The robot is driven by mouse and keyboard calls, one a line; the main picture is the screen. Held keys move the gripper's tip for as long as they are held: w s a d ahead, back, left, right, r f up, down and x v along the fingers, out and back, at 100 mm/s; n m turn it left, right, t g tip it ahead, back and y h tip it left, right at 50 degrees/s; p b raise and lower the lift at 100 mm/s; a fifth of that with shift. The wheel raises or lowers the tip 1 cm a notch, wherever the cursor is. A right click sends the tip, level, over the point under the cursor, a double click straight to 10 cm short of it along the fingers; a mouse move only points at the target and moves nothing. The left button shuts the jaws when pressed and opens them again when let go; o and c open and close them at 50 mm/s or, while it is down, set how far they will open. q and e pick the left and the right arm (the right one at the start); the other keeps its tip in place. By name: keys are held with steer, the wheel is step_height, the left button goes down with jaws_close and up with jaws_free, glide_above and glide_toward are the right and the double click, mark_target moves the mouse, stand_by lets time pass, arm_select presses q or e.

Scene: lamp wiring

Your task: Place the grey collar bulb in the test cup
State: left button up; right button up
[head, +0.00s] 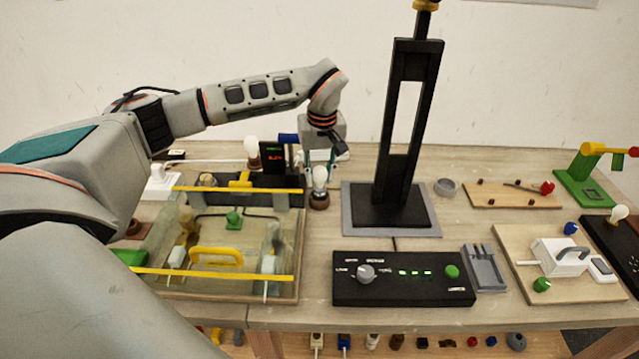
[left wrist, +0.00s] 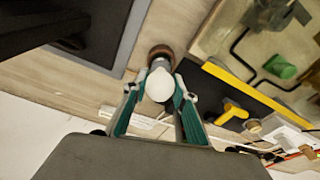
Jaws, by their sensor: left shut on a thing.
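A white bulb (head: 319,178) is upright between the fingers of my left gripper (head: 320,165), which is shut on it. The bulb also shows in the left wrist view (left wrist: 160,84), with a green-padded finger on each side. A brown round cup (head: 319,201) is directly below the bulb and also shows in the left wrist view (left wrist: 160,53). I cannot tell whether the bulb is seated in it or just above it. The bulb's collar is hidden, so its colour cannot be seen. My right gripper is not in view.
A clear-walled box with yellow bars (head: 213,276) stands left of the cup. A black tower on a grey plate (head: 423,229) stands close on the right. A black control panel (head: 403,292) is in front. Another bulb (head: 251,146) stands behind the box.

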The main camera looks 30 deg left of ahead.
mark_target(319, 187)
arm_select(q)
steer(key=shift+f, duration=1.55)
steer(key=shift+f, duration=0.1)
steer(key=o, duration=1.1)
steer(key=r, duration=0.8)
steer(key=s+d+r, duration=0.1)
steer(key=r, duration=0.3)
